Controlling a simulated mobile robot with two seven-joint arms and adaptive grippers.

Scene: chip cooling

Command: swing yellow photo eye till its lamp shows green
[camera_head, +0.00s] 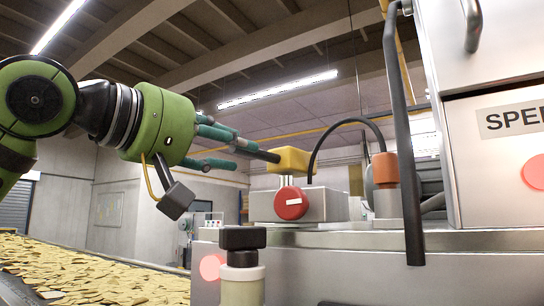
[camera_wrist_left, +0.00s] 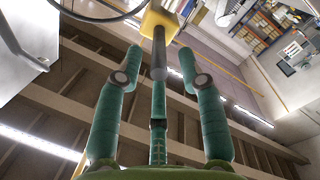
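The yellow photo eye (camera_head: 293,160) is a small block on a short post above a grey box (camera_head: 325,204). A dark rod (camera_head: 261,155) sticks out from it towards my left gripper (camera_head: 236,149). The left gripper's teal fingers are spread. In the left wrist view the yellow block (camera_wrist_left: 160,19) is at the top, and the dark rod (camera_wrist_left: 159,58) shows between the spread outer fingers, with no clear contact. A red disc with a white bar (camera_head: 291,204) is on the grey box. No green lamp shows. My right gripper is not in view.
A steel machine (camera_head: 490,265) fills the right side, with a dark hanging bar (camera_head: 403,130) and an orange fitting (camera_head: 385,169) carrying a black cable. A black-capped post (camera_head: 243,239) stands in front, near a glowing red lamp (camera_head: 211,267). Chips (camera_head: 90,272) cover the belt at lower left.

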